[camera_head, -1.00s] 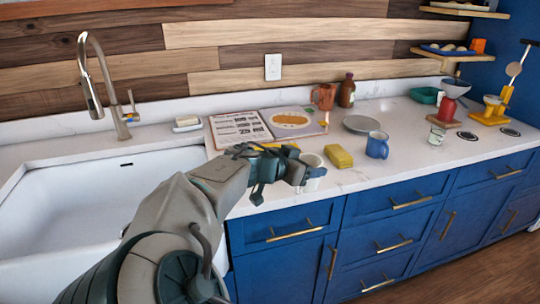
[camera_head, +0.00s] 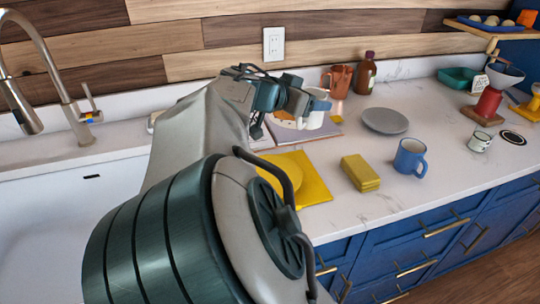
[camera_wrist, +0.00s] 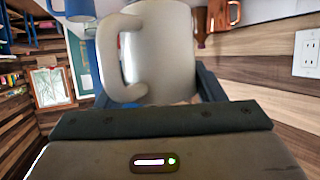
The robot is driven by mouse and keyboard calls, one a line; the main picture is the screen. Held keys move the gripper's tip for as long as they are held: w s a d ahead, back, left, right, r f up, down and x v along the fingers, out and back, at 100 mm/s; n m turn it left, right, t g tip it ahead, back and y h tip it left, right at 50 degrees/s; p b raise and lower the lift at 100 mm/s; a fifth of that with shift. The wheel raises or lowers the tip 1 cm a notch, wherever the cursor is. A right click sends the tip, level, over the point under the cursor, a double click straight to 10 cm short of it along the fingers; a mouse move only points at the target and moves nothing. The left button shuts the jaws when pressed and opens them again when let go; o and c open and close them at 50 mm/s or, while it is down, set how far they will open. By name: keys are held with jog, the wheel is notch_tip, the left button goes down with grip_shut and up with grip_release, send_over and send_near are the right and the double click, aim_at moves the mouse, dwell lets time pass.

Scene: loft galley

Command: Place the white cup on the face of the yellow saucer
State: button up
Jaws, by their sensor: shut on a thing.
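My gripper (camera_head: 300,97) is shut on the white cup (camera_head: 317,118) and holds it in the air above the back part of the counter. In the wrist view the cup (camera_wrist: 163,50) fills the upper middle between the fingers, its handle at left. The yellow saucer (camera_head: 286,167) appears as a round yellow shape on a yellow square mat (camera_head: 318,191), nearer the front edge than the cup. My arm hides its left part. The cup is apart from the saucer.
A yellow block (camera_head: 360,173) and a blue mug (camera_head: 410,157) stand right of the mat. A grey plate (camera_head: 385,121), a copper-coloured mug (camera_head: 339,79) and a brown bottle (camera_head: 366,74) are behind. An open book lies under the cup. The sink (camera_head: 50,225) is at left.

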jog(key=shift+w+a, duration=0.15)
jog(key=shift+w, duration=0.15)
jog(key=shift+s+a+f, duration=1.15)
jog(key=shift+a+f, duration=0.35)
jog(key=shift+f, duration=0.3)
jog(key=shift+s+a+f, duration=1.2)
jog(key=shift+a+f, duration=0.35)
jog(key=shift+f, duration=0.25)
jog(key=shift+s+a+f, duration=1.15)
jog(key=shift+a+f, duration=0.35)
jog(key=shift+f, duration=0.3)
jog(key=shift+f, duration=0.25)
jog(key=o, duration=1.1)
jog(key=shift+r, duration=0.15)
